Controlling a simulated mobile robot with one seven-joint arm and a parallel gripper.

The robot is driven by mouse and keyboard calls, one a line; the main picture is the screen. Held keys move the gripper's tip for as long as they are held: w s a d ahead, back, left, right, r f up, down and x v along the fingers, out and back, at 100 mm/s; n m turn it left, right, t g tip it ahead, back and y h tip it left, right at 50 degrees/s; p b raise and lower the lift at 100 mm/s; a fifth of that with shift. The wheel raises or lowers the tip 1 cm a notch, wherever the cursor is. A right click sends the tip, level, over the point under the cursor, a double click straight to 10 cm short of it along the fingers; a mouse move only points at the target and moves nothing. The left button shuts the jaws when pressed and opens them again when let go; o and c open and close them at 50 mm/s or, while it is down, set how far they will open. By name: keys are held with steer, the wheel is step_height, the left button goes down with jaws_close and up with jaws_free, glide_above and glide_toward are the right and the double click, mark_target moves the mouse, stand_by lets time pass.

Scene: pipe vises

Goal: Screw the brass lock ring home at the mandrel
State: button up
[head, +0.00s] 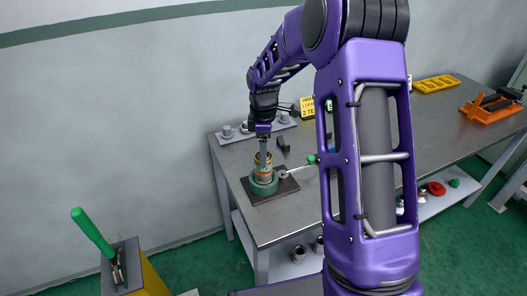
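A dark green round fixture (263,186) sits on a dark base plate (288,186) near the left front corner of the metal table. An upright cylindrical part, which looks like the mandrel (263,178), stands in it, with a brass-coloured ring (263,160) at its top. My arm reaches over the table from the right. My gripper (263,148) points down at the brass ring, touching it or just above it. The fingertips are too small to show whether they are shut on the ring.
A lever (300,168) with a green knob sticks out right of the fixture. A grey tray (255,131) with small fittings lies behind. A yellow sign (308,107) stands at the back. A yellow post with a green-handled lever (93,232) stands apart at the left.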

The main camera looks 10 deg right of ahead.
steer(key=c, duration=0.6)
steer(key=m, duration=1.4)
